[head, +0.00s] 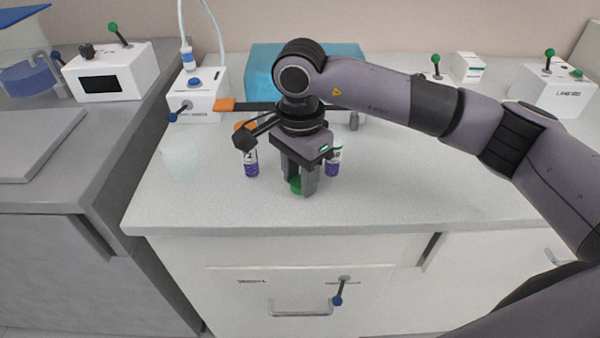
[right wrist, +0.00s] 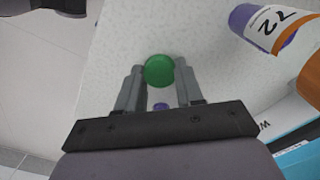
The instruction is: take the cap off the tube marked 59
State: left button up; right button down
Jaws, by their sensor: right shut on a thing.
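My right gripper (head: 300,187) points down just above the front part of the counter, shut with a green cap (head: 296,185) low between its fingertips. In the right wrist view the green cap (right wrist: 159,70) sits between the two fingertips (right wrist: 158,76), with a small purple patch (right wrist: 161,106) nearer the palm. The fingers hide most of the held thing, and no number on it is readable. I cannot tell whether the cap is still joined to a tube. A purple tube with an orange cap, marked 72 (right wrist: 270,27), stands to the left (head: 251,165). My left gripper is not in view.
Another purple tube (head: 333,163) stands close to the right of my gripper. A teal box (head: 262,62) is behind, and a white device with a blue knob (head: 197,100) is at back left. The counter (head: 430,190) is clear at front right.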

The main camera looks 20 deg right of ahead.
jog(key=shift+f, duration=0.2)
jog(key=c, duration=0.7)
grip_release()
jog(key=shift+r, duration=0.1)
